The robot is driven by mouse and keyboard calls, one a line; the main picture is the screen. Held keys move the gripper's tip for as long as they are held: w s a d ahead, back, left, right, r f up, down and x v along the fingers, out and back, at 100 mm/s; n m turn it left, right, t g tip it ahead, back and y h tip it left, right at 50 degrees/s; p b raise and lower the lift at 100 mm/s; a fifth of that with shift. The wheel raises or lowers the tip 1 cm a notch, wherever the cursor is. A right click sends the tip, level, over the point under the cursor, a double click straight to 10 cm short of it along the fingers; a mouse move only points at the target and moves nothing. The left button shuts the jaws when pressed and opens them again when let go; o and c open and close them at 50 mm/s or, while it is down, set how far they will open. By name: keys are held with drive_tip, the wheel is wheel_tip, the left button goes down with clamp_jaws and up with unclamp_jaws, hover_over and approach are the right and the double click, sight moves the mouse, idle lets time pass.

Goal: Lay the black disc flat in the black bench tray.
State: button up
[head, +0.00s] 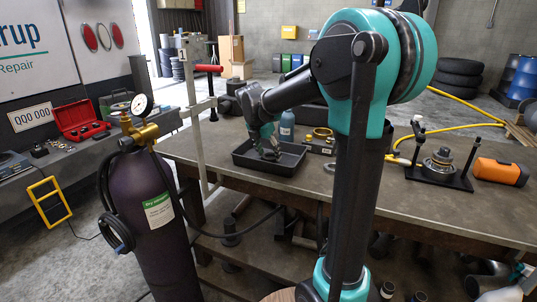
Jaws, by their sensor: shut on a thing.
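The black bench tray (258,170) lies on the workbench, left of my upright arm. My gripper (269,154) points down inside the tray's outline, with its fingertips low, close to the tray floor. It is shut on the black disc, but the disc does not stand out against the dark tray and fingers. I cannot tell the disc's tilt or whether it touches the tray floor.
A blue bottle (286,126) and a holder with a yellow ring (321,138) stand just behind and right of the tray. A black press-like fixture (438,168) and an orange case (500,171) sit at right. A gas cylinder (150,220) stands at front left.

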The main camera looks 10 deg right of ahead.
drive_tip(key=shift+f, duration=0.3)
drive_tip(key=shift+f, duration=0.1)
drive_tip(key=o, duration=1.3)
drive_tip(key=v, duration=1.2)
